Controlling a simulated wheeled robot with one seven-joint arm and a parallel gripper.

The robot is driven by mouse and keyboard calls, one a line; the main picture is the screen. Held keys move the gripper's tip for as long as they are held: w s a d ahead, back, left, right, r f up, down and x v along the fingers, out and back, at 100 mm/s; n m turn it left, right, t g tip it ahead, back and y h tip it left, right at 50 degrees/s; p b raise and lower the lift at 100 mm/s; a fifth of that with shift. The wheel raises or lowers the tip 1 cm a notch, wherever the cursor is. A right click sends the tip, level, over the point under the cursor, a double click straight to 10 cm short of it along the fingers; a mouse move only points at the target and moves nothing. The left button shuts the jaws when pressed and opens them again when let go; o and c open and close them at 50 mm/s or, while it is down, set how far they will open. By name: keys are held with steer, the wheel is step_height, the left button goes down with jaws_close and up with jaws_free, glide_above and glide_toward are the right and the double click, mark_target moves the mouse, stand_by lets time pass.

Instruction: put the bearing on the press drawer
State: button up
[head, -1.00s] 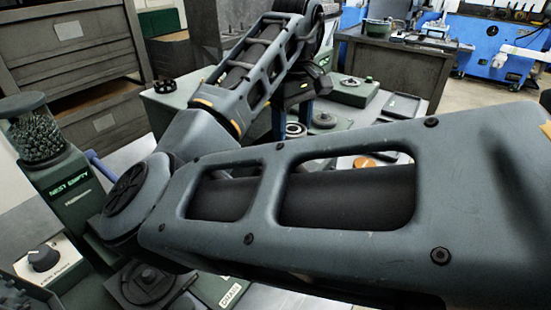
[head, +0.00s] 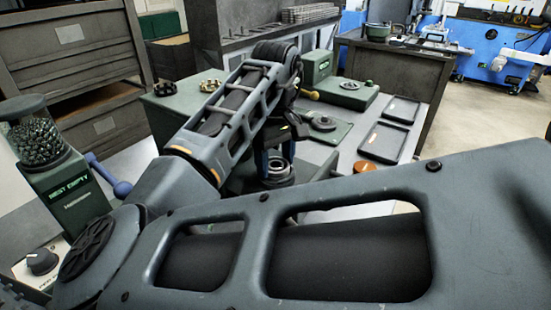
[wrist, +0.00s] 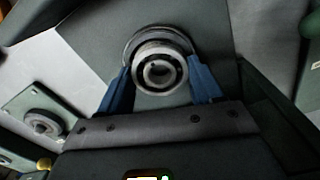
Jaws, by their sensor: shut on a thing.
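The bearing (wrist: 158,72), a bright metal ring with a dark bore, is between the blue fingers of my gripper (wrist: 160,85) in the wrist view. My gripper is shut on it. A wider grey round piece (wrist: 160,33) shows just behind the bearing; I cannot tell whether they touch. In the head view my gripper (head: 276,160) points down over the bench, with a ring-shaped part (head: 281,170) at its tips. My arm hides much of the bench around it. I cannot tell for sure which surface is the press drawer.
A green plate with a round disc (head: 322,123) lies right of my gripper, with dark trays (head: 385,140) beyond. An orange-brown round piece (head: 364,166) is nearby. A hopper of balls (head: 38,140) with a lit "NEST EMPTY" display (head: 69,190) stands at left, beside a blue-knobbed lever (head: 121,188).

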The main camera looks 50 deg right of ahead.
steer(key=shift+f, duration=0.15)
steer(key=o, duration=1.3)
steer(key=shift+o, duration=0.2)
step_height(320, 180, up, 12)
steer(key=shift+p, duration=0.45)
